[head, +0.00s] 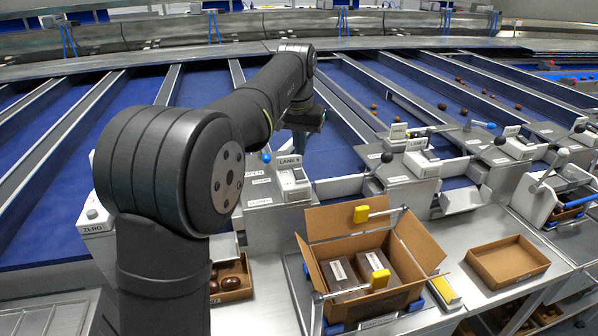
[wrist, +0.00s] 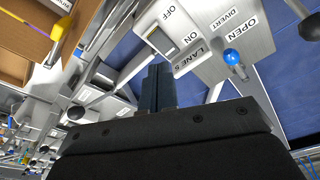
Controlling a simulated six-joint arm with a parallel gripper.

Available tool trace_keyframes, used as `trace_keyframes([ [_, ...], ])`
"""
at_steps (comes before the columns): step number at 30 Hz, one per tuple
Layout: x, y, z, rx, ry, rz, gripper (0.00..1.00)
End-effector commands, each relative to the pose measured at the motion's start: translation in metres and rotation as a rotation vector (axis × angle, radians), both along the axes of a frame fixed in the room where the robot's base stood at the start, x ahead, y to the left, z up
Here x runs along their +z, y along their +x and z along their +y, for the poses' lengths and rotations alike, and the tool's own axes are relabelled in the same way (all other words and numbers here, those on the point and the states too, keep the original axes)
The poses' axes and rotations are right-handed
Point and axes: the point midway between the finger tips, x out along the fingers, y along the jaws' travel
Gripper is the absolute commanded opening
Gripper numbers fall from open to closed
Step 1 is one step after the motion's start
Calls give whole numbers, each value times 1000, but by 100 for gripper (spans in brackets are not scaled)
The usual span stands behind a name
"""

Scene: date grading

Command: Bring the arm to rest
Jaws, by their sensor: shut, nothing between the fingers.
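My dark arm rises from the front left of the head view and reaches out over the blue lanes. My gripper (wrist: 158,72) shows in the wrist view as two dark fingers pressed together, with nothing between them. They point toward the lane 5 control box (wrist: 180,35), which has an on/off switch. In the head view my wrist hangs down just behind the lane 5 box (head: 291,180), and the fingertips are hard to make out there. A lever with a blue knob (wrist: 231,57) stands beside the box in the wrist view, apart from the fingers.
An open cardboard carton (head: 425,243) with packed boxes stands front center. An empty shallow tray (head: 507,262) lies to its right. A small box of dates (head: 232,282) sits beside my arm. Several lane dividers and levers surround the gripper. A few dates lie on the right lanes.

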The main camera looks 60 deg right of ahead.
Motion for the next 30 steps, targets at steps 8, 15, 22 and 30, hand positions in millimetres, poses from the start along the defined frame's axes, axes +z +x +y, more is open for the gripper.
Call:
trace_keyframes([
  [8,9,0,0,0,0,0,0],
  [15,7,0,0,0,1,0,0],
  [22,-18,0,1,0,4,1,0],
  [30,-54,0,1,0,3,1,0],
])
